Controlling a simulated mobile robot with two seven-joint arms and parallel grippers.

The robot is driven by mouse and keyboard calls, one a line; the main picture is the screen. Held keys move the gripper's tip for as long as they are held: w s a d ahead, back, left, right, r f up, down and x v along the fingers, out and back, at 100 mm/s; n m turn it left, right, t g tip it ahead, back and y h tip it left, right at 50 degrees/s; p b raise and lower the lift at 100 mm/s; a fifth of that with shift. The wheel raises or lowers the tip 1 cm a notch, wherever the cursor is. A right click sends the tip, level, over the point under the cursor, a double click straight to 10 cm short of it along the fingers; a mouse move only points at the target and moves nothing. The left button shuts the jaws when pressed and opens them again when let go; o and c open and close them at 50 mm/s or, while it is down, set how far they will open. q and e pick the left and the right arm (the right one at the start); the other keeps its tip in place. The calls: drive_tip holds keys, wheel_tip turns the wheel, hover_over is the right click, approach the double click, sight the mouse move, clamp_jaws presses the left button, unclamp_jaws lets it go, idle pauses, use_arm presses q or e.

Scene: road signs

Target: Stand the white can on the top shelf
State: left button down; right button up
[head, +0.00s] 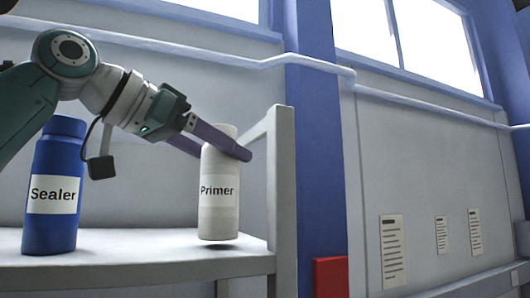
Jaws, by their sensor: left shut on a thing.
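The white can (219,213), labelled "Primer", is upright near the right end of the grey shelf (140,266). My left gripper (226,148) reaches in from the left and is shut on the can's upper part, one purple finger in front of it. The can's base is just above the shelf board, with a dark shadow under it and what looks like a small gap. My right gripper is out of view.
A blue "Sealer" bottle (55,190) stands on the shelf to the left, below my arm. A grey upright post (283,200) closes the shelf's right end, close to the can. The board between bottle and can is clear.

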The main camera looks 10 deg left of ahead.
use_arm(q)
drive_tip(key=shift+f+b, duration=0.4)
drive_tip(key=shift+f, duration=0.05)
unclamp_jaws()
idle(0.3)
drive_tip(key=shift+f, duration=0.1)
